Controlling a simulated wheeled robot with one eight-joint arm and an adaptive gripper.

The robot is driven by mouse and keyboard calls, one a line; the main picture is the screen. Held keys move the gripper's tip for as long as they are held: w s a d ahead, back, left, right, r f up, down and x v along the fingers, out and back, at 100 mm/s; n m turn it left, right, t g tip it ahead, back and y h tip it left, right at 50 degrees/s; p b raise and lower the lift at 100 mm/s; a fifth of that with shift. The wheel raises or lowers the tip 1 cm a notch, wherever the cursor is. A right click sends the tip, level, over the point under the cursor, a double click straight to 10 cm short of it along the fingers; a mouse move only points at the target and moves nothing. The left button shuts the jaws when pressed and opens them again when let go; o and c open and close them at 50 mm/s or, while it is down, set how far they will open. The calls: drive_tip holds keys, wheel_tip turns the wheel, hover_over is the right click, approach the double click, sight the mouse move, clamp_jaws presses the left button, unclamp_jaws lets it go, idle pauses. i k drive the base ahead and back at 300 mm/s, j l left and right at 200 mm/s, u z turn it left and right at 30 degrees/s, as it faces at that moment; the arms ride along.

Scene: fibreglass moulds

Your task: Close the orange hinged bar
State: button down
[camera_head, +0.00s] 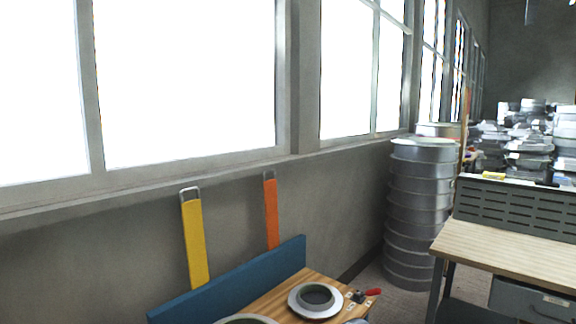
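The orange hinged bar (271,213) stands almost upright behind the blue board, near its right part, with a small grey metal loop at its top end. Its lower end is hidden behind the blue board, so the hinge does not show. A wider yellow bar (195,240) with a grey loop stands to its left, leaning slightly. My gripper is not in view.
The blue board (230,283) runs along the back of a wooden bench top (272,301). A round mould (315,300) and a red-handled clamp (363,295) sit on the bench. Stacked metal drums (420,210) and another wooden table (510,255) are at right, with floor between.

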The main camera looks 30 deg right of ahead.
sight(272, 224)
drive_tip(key=i+l, duration=0.15)
drive_tip(key=l, duration=0.2)
drive_tip(key=i+l, duration=0.15)
drive_tip(key=l, duration=0.25)
drive_tip(key=i+l, duration=0.2)
drive_tip(key=l, duration=0.15)
drive_tip(key=i+l, duration=0.15)
drive_tip(key=l, duration=0.2)
drive_tip(key=z, duration=0.05)
